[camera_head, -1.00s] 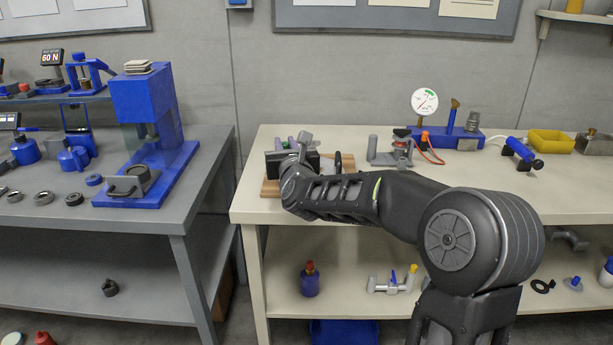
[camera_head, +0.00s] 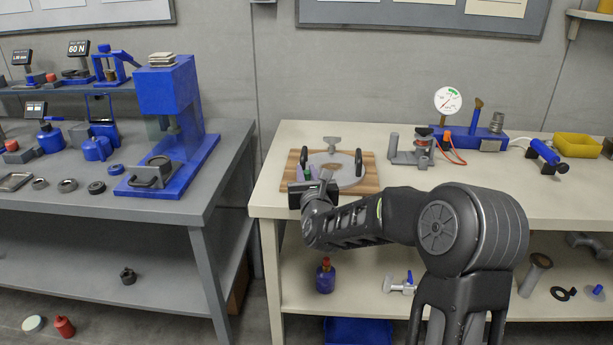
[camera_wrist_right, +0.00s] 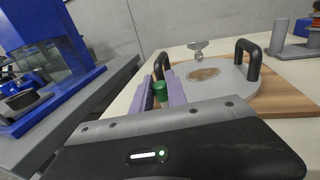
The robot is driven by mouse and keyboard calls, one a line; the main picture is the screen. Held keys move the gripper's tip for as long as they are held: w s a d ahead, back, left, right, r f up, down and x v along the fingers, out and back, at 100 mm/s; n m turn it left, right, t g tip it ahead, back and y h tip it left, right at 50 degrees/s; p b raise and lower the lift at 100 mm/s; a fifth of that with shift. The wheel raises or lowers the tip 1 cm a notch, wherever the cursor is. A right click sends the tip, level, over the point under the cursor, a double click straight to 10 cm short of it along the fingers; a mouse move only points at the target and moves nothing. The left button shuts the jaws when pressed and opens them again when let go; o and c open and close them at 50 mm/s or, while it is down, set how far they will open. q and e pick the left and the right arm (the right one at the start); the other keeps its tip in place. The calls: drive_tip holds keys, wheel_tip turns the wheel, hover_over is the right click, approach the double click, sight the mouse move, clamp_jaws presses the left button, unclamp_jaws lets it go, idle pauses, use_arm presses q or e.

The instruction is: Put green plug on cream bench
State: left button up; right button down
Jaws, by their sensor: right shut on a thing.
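The green plug (camera_wrist_right: 160,92) shows in the right wrist view, between the purple fingers of my right gripper (camera_wrist_right: 165,86). My right gripper is shut on it. In the head view my right gripper (camera_head: 314,173) is above the front left part of the cream bench (camera_head: 480,180), by the front edge of a wooden board. The plug is small there and mostly hidden by the gripper. I cannot tell how high it is above the bench. My left gripper is not in view.
A wooden board (camera_head: 371,184) carries a round grey plate (camera_head: 345,176) with black handles. A grey fixture (camera_head: 405,158), a gauge (camera_head: 448,100) and a yellow bin (camera_head: 577,146) stand further right. The bench front right is clear. A gap separates the grey bench (camera_head: 215,190).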

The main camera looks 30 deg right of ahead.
drive_tip(key=shift+f, duration=0.4)
drive_tip(key=shift+f+b, duration=0.15)
drive_tip(key=shift+b, duration=0.15)
drive_tip(key=c, duration=1.3)
unclamp_jaws()
drive_tip(key=shift+r+p, duration=0.3)
drive_tip(key=shift+p, duration=0.15)
drive_tip(key=v, duration=0.6)
drive_tip(key=b+v, duration=0.1)
drive_tip(key=v, duration=0.5)
drive_tip(key=shift+f+b, duration=0.25)
drive_tip(key=shift+b, duration=0.05)
